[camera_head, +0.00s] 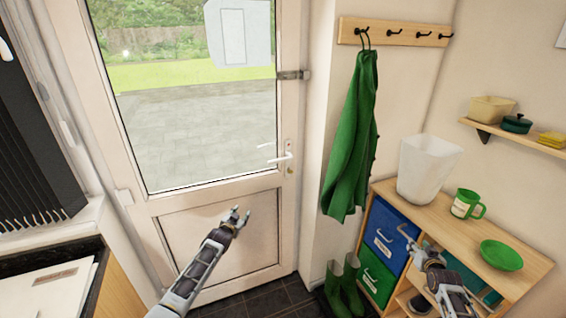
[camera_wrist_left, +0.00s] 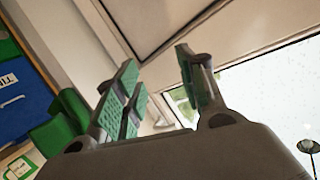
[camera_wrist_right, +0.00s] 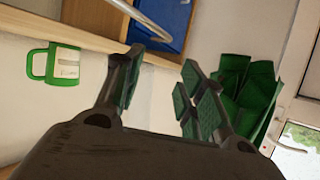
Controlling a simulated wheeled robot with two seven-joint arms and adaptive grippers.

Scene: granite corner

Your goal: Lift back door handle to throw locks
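The white back door (camera_head: 220,235) has a large glass pane and looks shut in the head view. Its white lever handle (camera_head: 281,157) sits on the right edge of the door and points left, roughly level. A brass-coloured lock (camera_head: 290,170) is just below it. My left gripper (camera_head: 236,216) is in front of the lower door panel, below and left of the handle, apart from it. Its fingers are spread and empty in the left wrist view (camera_wrist_left: 160,95). My right gripper (camera_head: 420,248) is by the shelf unit, far from the handle. Its fingers are apart and empty in the right wrist view (camera_wrist_right: 160,90).
A wooden shelf unit (camera_head: 527,262) stands at right with a white bin (camera_head: 425,170), a green mug (camera_head: 467,204) and a green bowl (camera_head: 500,255). A green coat (camera_head: 352,140) hangs beside the door above green boots (camera_head: 345,285). A counter is at lower left.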

